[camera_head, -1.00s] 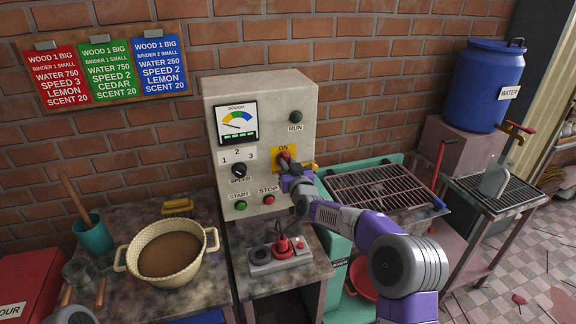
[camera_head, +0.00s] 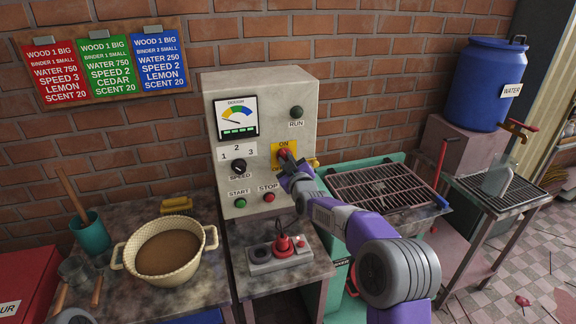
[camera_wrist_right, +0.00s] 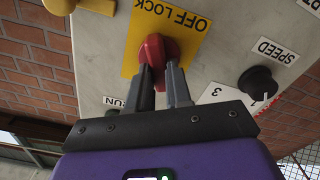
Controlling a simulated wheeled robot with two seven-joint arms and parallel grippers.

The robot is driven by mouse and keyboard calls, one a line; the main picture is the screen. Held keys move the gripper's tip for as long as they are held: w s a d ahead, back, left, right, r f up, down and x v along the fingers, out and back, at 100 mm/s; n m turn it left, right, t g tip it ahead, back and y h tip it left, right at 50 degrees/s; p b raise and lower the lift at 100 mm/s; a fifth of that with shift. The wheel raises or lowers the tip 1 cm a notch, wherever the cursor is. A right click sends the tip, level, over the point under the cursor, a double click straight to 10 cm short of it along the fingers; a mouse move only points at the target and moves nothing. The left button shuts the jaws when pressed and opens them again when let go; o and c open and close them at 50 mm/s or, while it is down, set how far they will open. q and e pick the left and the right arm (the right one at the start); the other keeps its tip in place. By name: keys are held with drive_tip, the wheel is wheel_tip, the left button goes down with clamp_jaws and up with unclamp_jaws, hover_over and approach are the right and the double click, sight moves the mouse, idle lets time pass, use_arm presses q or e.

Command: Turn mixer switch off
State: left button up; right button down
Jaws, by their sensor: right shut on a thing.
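The mixer's control box (camera_head: 260,100) stands against the brick wall. Its red switch knob sits on a yellow plate (camera_head: 276,150) marked ON at the top; in the right wrist view the plate (camera_wrist_right: 193,35) reads OFF LOCK, upside down. My right gripper (camera_head: 286,160) is at the switch, and in the right wrist view its two fingers (camera_wrist_right: 161,78) are shut on the red knob (camera_wrist_right: 157,50). The gripper hides part of the plate in the head view. My left gripper is not clearly in view; only a grey piece shows at the lower left edge.
The speed dial (camera_head: 239,166), green start button (camera_head: 240,203) and red stop button (camera_head: 269,197) are on the same panel. A bowl of brown mix (camera_head: 205,236) stands left; a wire rack (camera_head: 375,190) lies right.

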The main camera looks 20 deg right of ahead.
drive_tip(key=n+b, duration=0.1)
drive_tip(key=n, duration=0.2)
drive_tip(key=shift+a+f, duration=0.15)
drive_tip(key=shift+f+n+b, duration=0.2)
drive_tip(key=shift+n+b, duration=3.15)
drive_tip(key=shift+n, duration=1.25)
drive_tip(key=c, duration=1)
unclamp_jaws()
drive_tip(key=shift+c, duration=0.2)
drive_tip(key=shift+s, duration=0.1)
drive_tip(key=s, duration=0.7)
drive_tip(key=shift+s+b, duration=0.25)
drive_tip(key=shift+b, duration=0.15)
